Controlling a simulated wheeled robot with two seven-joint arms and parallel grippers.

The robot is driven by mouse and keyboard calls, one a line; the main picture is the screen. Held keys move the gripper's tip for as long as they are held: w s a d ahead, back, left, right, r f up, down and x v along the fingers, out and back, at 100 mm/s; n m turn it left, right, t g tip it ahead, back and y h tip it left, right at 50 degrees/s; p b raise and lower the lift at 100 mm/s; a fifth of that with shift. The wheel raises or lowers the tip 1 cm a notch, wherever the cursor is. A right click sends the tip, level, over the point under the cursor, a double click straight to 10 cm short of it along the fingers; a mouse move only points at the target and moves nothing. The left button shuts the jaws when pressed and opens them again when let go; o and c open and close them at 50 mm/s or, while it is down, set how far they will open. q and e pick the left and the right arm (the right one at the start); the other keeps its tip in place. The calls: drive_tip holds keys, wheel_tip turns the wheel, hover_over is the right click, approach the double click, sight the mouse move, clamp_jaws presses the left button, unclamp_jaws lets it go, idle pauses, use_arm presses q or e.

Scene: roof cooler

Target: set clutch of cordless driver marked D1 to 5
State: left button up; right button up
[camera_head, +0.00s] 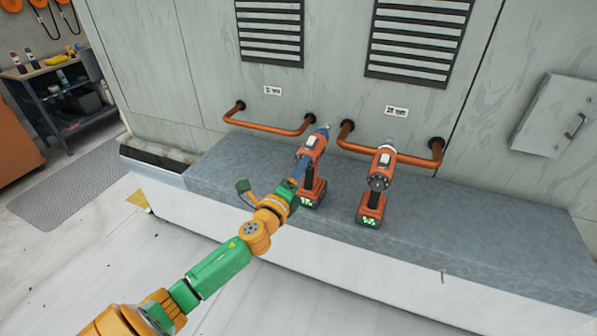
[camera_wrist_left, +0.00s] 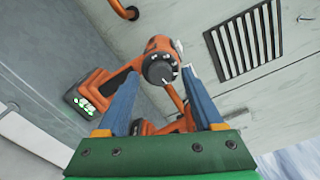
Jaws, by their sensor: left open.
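Two orange and black cordless drivers stand upright on the grey ledge, a left one (camera_head: 312,150) and a right one (camera_head: 380,182). Each has a battery foot with green lights. Small wall labels are above them, the left label (camera_head: 272,90) and the right label (camera_head: 396,111), too small to read surely. My left gripper (camera_head: 302,166) is at the left driver and covers part of its body. In the left wrist view my left gripper (camera_wrist_left: 158,78) is open, its blue fingers on either side of a driver's round dark front (camera_wrist_left: 158,69). No grip shows. My right gripper is out of view.
Copper pipe rails (camera_head: 270,128) run along the wall behind the drivers. The grey ledge (camera_head: 490,225) is clear to the right. Louvred vents (camera_head: 270,32) and a wall box (camera_head: 560,115) are on the wall. A tool cart (camera_head: 65,90) stands far left.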

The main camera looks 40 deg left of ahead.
use_arm(q)
drive_tip(key=b+v, duration=0.1)
drive_tip(key=v, duration=0.6)
